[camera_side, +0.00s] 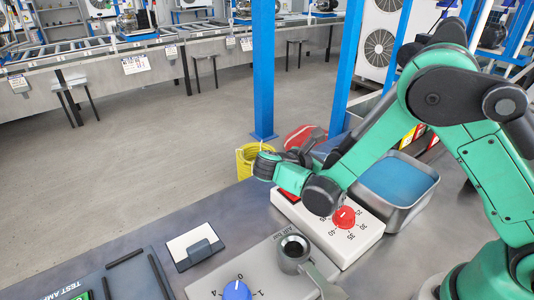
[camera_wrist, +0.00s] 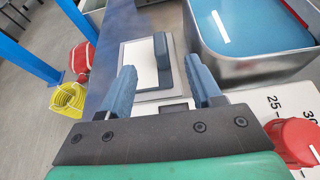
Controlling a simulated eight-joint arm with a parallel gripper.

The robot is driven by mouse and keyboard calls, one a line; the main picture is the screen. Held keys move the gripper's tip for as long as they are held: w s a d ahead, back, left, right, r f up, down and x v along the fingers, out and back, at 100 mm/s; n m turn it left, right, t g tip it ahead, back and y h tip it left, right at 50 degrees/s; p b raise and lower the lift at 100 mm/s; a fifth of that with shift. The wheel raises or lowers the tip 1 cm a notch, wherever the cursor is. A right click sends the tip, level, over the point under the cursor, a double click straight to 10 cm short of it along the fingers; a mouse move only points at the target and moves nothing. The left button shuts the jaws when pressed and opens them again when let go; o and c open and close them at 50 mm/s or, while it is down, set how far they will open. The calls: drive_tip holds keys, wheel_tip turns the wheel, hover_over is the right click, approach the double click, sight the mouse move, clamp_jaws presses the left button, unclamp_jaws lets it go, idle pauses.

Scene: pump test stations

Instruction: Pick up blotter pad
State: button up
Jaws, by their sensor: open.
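A flat white pad in a grey frame with a dark upright grip block, likely the blotter pad (camera_wrist: 140,66), lies on the bench in the wrist view. My gripper (camera_wrist: 160,68) is open, its two blue-grey fingers spread on either side of the pad's near part in that picture. Nothing is held, and I cannot tell the height gap. In the side view my gripper (camera_side: 268,165) is small and partly hidden by my wrist; that pad seems hidden behind my arm. A similar white pad with a grey block (camera_side: 196,246) lies at the bench's near left in the side view.
The metal tray with a blue surface (camera_wrist: 198,44) stands close right of the pad. A white dial box (camera_side: 338,251) with a red knob (camera_side: 344,217) lies beneath my arm. A yellow coil (camera_wrist: 67,100) and a red object (camera_wrist: 84,60) are left of the bench edge.

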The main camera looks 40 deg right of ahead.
drive_tip(key=shift+x, duration=2.85)
clamp_jaws()
